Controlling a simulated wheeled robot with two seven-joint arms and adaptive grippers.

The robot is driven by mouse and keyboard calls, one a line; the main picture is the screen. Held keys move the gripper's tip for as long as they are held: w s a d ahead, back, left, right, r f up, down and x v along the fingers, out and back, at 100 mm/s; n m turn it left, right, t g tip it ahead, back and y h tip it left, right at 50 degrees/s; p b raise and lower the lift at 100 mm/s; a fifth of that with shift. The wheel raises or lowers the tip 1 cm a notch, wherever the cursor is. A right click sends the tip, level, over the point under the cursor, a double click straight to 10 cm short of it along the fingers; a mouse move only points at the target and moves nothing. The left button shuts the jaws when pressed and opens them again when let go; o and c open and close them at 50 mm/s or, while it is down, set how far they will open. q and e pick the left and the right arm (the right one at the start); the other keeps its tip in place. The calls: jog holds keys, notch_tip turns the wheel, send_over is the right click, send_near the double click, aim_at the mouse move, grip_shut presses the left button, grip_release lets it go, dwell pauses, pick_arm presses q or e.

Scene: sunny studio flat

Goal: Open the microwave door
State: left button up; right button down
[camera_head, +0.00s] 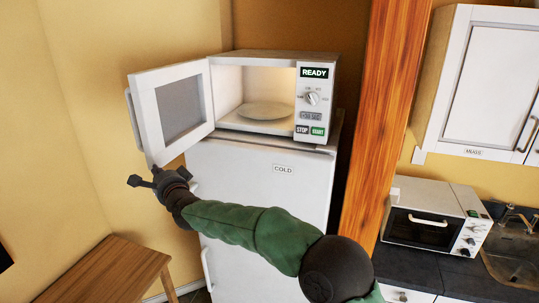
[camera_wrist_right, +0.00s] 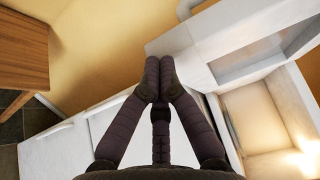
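The white microwave (camera_head: 318,96) stands on top of the white fridge. Its door (camera_head: 152,128) is swung wide open to the left, showing the lit inside with a round plate (camera_head: 265,110). The door handle (camera_head: 131,112) is on the door's outer left edge. My right gripper (camera_head: 140,182) is just below the door's lower left corner. In the right wrist view its fingers (camera_wrist_right: 158,68) come together at the tips, with nothing seen between them. The door (camera_wrist_right: 180,42) shows beyond the tips; I cannot tell whether they touch it. My left gripper is not in view.
The fridge (camera_head: 265,195) with a COLD label is under the microwave. A wooden table (camera_head: 105,270) is at lower left. A wooden post (camera_head: 385,110) stands right of the microwave. A toaster oven (camera_head: 430,205) sits on the dark counter, below a wall cupboard (camera_head: 485,85).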

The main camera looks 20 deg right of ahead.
jog(key=shift+w+a+p, duration=0.2)
jog(key=shift+w+a, duration=0.35)
jog(key=shift+a, duration=0.15)
jog(key=shift+w+a+p, duration=0.2)
jog(key=shift+w+a, duration=0.3)
jog(key=shift+a, duration=0.2)
